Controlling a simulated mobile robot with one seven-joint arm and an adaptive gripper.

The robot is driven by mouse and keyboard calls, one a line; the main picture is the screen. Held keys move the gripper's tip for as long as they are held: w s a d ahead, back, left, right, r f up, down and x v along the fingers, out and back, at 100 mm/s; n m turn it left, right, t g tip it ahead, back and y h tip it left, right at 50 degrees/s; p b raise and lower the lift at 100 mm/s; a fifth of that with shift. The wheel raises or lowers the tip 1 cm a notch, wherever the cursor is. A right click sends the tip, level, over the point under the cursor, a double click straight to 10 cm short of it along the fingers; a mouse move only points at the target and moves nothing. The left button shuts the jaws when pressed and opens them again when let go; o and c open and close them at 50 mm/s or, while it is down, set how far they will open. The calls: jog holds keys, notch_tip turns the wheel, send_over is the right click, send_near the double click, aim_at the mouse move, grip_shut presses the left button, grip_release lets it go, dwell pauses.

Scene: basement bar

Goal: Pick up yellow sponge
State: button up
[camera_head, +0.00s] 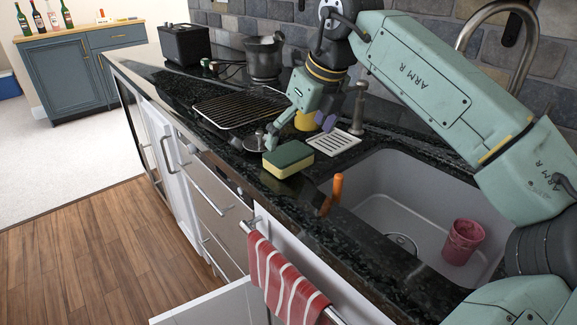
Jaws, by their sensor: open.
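A yellow sponge with a dark green top (288,160) lies flat on the dark stone counter, between the counter's front edge and the sink.
A black rack (240,107) lies left of the sponge, and a white slotted dish (333,141) behind it on the right. The grey sink (365,200) holds a red cup (462,242). A striped towel (280,280) hangs below.

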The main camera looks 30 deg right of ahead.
aim_at(291, 153)
jog(key=b+x, duration=0.3)
jog(key=x, duration=0.2)
jog(key=shift+f, duration=0.25)
jog(key=shift+r, duration=0.1)
jog(key=c, duration=0.7)
